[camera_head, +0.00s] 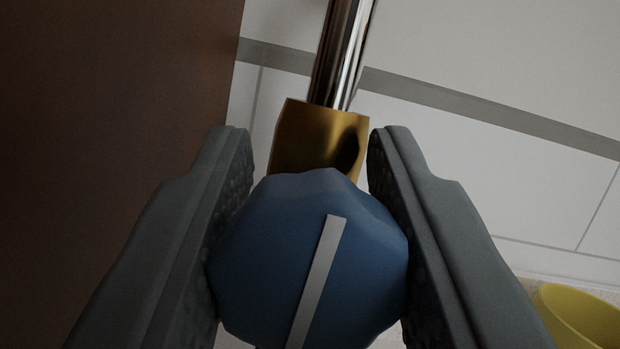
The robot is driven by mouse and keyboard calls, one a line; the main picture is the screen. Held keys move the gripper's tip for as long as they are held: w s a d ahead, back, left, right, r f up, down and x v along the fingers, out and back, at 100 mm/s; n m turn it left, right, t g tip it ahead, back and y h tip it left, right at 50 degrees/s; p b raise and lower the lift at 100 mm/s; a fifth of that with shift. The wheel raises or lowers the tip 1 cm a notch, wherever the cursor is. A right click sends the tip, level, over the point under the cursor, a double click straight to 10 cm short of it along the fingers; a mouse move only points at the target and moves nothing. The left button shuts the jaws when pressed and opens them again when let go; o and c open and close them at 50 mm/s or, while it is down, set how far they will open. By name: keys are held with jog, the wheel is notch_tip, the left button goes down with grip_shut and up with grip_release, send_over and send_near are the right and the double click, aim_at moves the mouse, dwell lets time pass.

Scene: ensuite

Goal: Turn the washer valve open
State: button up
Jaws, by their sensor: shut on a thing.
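The washer valve has a blue faceted knob (275,245) with a pale grey bar (319,275) across its face. The bar leans, its upper end toward the right. Behind the knob is a brass valve body (312,135), joined to a shiny metal pipe (343,50) that rises out of the top of the picture. My gripper (310,235) has its two dark grey fingers on the left and right sides of the knob, with their ridged pads against it. The lower edge of the knob is near the bottom of the picture.
A dark brown panel (110,90) fills the left side, close to the left finger. A white tiled wall (490,60) with a grey stripe stands behind the pipe. A yellow round container (575,318) is at the lower right.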

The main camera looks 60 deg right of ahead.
aim_at(308, 307)
jog(key=shift+n+y, duration=0.3)
jog(key=shift+n, duration=0.2)
jog(key=o, duration=1)
jog(key=shift+c, duration=0.2)
jog(key=shift+v, duration=3.75)
jog(key=shift+f, duration=0.1)
